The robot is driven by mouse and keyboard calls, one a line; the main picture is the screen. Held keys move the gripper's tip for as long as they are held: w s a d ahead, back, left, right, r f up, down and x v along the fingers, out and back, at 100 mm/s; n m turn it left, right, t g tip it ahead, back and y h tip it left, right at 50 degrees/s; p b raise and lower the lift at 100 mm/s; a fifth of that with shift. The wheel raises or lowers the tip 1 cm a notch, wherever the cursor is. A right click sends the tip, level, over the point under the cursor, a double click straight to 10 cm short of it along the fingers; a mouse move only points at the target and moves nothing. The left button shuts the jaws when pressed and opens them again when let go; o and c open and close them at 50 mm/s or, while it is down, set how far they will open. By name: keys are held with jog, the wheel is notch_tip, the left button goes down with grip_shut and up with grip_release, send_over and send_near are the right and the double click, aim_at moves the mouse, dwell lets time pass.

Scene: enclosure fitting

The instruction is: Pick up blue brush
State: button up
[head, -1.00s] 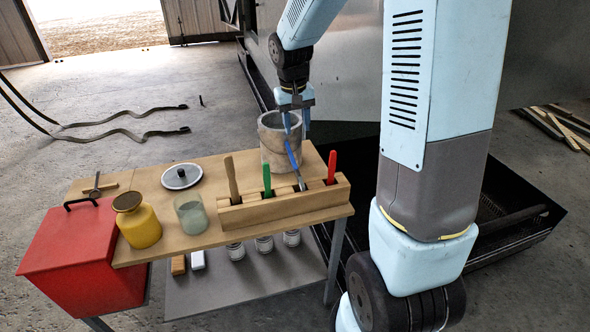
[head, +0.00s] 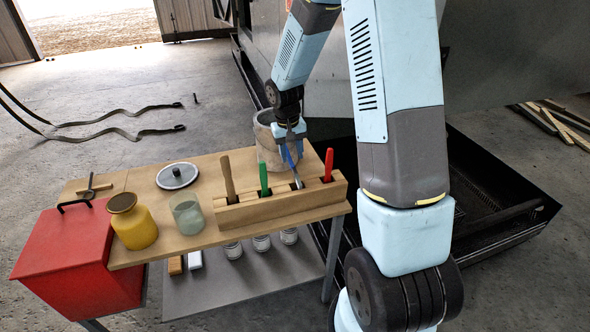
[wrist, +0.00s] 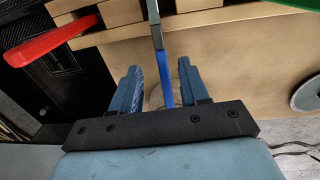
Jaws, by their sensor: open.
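The blue brush (head: 290,163) stands tilted in the wooden block (head: 281,207) on the table, between a green-handled tool and a red-handled tool. Its blue handle points up toward my gripper (head: 291,139). In the wrist view the blue handle (wrist: 167,85) lies between the two fingers of my gripper (wrist: 160,80), with space on both sides. My gripper is open and above the block. The lower end of the brush is hidden in the block.
The green handle (head: 264,177), red handle (head: 329,163) and a wooden handle (head: 228,178) rise from the same block. A grey pot (head: 266,142) stands close behind. A glass jar (head: 187,215), yellow jar (head: 133,224), round lid (head: 178,176) and red box (head: 75,260) are to the left.

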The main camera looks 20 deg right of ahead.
aim_at(292, 165)
jog(key=shift+d+f, duration=0.1)
jog(key=shift+f, duration=2.6)
jog(key=shift+c, duration=0.3)
grip_shut()
